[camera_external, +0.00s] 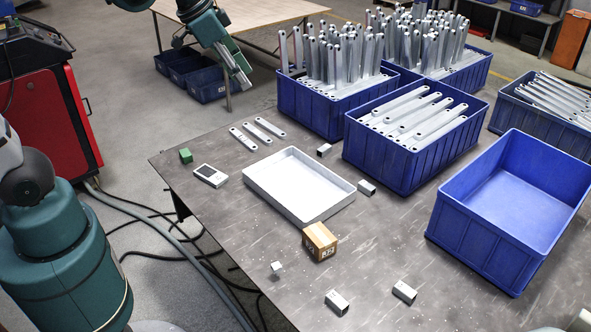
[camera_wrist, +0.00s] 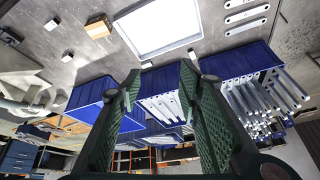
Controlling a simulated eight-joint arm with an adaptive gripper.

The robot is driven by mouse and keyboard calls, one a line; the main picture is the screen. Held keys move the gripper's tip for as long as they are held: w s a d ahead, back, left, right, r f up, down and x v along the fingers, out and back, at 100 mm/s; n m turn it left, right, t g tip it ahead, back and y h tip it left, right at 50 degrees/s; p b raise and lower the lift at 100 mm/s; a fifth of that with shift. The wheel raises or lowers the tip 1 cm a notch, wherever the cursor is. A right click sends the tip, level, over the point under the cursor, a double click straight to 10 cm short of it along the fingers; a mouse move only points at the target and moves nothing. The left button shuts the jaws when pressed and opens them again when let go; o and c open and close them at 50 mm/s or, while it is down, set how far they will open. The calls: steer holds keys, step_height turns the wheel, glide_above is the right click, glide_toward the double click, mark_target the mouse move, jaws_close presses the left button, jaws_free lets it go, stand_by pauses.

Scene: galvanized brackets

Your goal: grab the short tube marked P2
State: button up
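Several short metal tubes lie apart on the grey table. In the external view, one (camera_external: 336,302) and another (camera_external: 404,291) lie near the front, one (camera_external: 366,187) beside the tray's right corner and one (camera_external: 323,149) behind the tray. A smaller pale block (camera_external: 277,267) sits at the front left. Small dark markings show on some, but I cannot read which is P2. In the wrist view, tubes show at the left (camera_wrist: 67,56) and beyond the fingertips (camera_wrist: 146,64). My gripper (camera_wrist: 160,72) is open and empty, its green fingers apart.
A white tray (camera_external: 250,178) lies mid-table, with a brown box (camera_external: 320,242) at its front corner. A green cube (camera_external: 186,155), a handheld device (camera_external: 211,175) and flat brackets (camera_external: 257,131) lie left and behind. Blue bins, one empty (camera_external: 470,222), crowd the right. The front left is mostly clear.

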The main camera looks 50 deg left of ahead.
steer(key=w+d+f+m+g, duration=0.1)
steer(key=w+d+f+m, duration=0.1)
steer(key=w, duration=0.4)
steer(key=w+d+f+m, duration=0.1)
steer(key=w+d+f, duration=0.1)
steer(key=w, duration=0.3)
steer(key=m+g+h+b, duration=0.1)
steer(key=m+g+h, duration=0.25)
steer(key=m, duration=0.65)
glide_above(367, 188)
steer(key=w+a, duration=0.1)
steer(key=a, duration=0.4)
step_height(367, 188, down, 33)
steer(key=shift+w+d+r+g, duration=0.1)
steer(key=shift+d+g, duration=0.1)
steer(key=shift+g, duration=0.15)
steer(key=shift+y+x, duration=0.25)
steer(key=shift+x, duration=1)
